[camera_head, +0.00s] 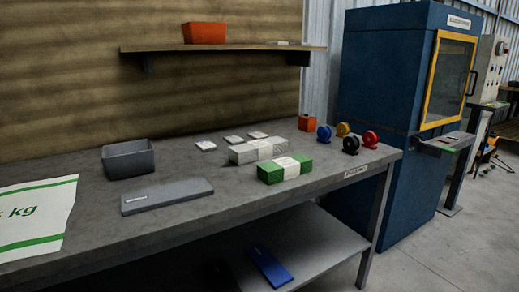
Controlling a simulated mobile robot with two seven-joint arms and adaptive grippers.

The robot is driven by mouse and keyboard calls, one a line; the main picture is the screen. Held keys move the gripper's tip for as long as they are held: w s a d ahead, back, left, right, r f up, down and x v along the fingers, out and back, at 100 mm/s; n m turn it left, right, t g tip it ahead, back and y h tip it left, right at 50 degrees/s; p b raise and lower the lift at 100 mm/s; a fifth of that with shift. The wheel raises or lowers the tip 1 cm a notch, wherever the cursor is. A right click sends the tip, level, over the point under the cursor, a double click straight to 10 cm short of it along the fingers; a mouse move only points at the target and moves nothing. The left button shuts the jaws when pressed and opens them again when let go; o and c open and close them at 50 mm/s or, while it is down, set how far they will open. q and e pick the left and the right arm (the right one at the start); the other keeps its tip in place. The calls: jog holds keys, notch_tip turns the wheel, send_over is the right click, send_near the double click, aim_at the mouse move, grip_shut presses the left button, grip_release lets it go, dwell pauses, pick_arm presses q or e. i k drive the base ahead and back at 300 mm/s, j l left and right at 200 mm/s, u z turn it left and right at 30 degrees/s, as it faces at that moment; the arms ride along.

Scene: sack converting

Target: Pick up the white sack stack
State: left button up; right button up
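A white-grey sack stack (243,154) with a pale band around its middle lies flat on the grey workbench (190,235). A green sack stack (270,174) with a white band lies just in front of it and to its right, hiding a little of its near side. A large white sack (35,215) with green stripes and "kg" print lies at the left edge, partly cut off. Neither of my grippers shows in the head view.
A grey bin (128,160) and a flat grey plate (167,197) sit left of the stacks. Small white packets (232,139) lie behind. A shelf (220,48) hangs above; a blue machine (385,100) stands right.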

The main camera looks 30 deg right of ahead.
aim_at(248, 152)
jog(key=i+l+u, duration=0.1)
jog(key=l, duration=0.3)
jog(key=i+l, duration=0.15)
jog(key=l, duration=0.3)
jog(key=i+l+u, duration=0.15)
jog(key=l, duration=0.25)
jog(key=i+l, duration=0.1)
jog(key=l, duration=0.35)
jog(key=i+l+u, duration=0.15)
jog(key=l, duration=0.25)
jog(key=k, duration=0.05)
